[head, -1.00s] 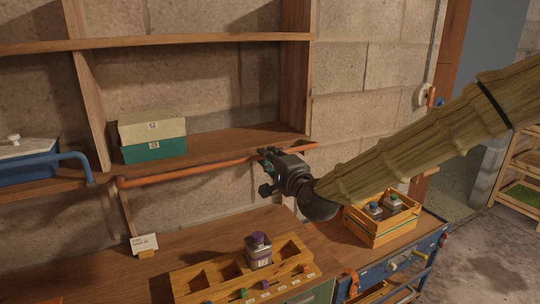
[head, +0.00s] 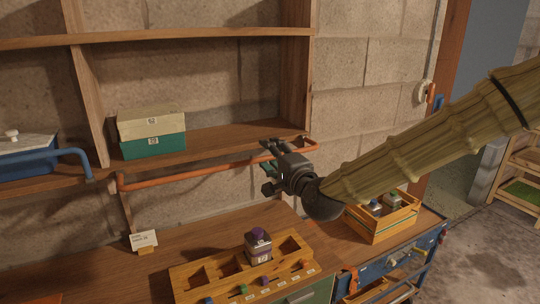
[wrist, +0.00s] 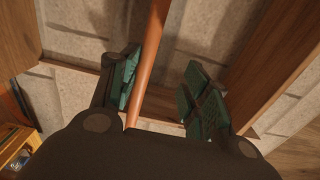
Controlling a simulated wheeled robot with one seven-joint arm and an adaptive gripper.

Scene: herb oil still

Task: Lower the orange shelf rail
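The orange shelf rail (head: 190,174) runs along the front of the lower wooden shelf, a little below and out from its edge. Its ends bend back toward the shelf, the right bend showing just past my gripper. My gripper (head: 268,154) is at the right part of the rail, with its fingers apart. In the wrist view, the rail (wrist: 149,65) passes between the two open fingers (wrist: 163,88). It lies close to the left finger, with a clear gap to the right one. I cannot tell whether the left finger touches it.
Cream and green boxes (head: 152,134) stand on the shelf. Below are a wooden rack (head: 205,285) with a purple-capped bottle (head: 258,245), a small card (head: 144,240) and a wooden crate (head: 382,222) with bottles. The wall blocks the back.

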